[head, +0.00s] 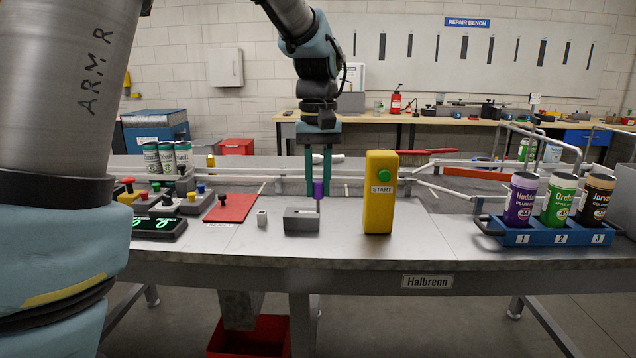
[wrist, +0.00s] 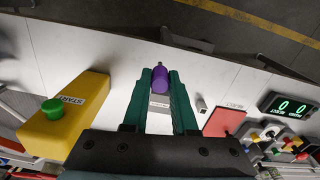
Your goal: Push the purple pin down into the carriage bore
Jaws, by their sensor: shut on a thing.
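My gripper (head: 318,190) points straight down over the front part of the bench, its two teal fingers shut on the purple pin (head: 318,189). In the wrist view the pin (wrist: 160,78) sits between the fingertips of my gripper (wrist: 161,84). The pin is upright, with a thinner lower end. That end is at the right end of the grey carriage block (head: 299,221), close to its top. I cannot tell whether the tip is inside the bore or just above it. The bore itself is hidden.
A yellow START box (head: 380,200) stands close to the right of my gripper. A small light block (head: 262,217) and a red reject mat (head: 231,208) lie to the left. A blue rack (head: 550,233) holds three cans at far right. Free bench lies between box and rack.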

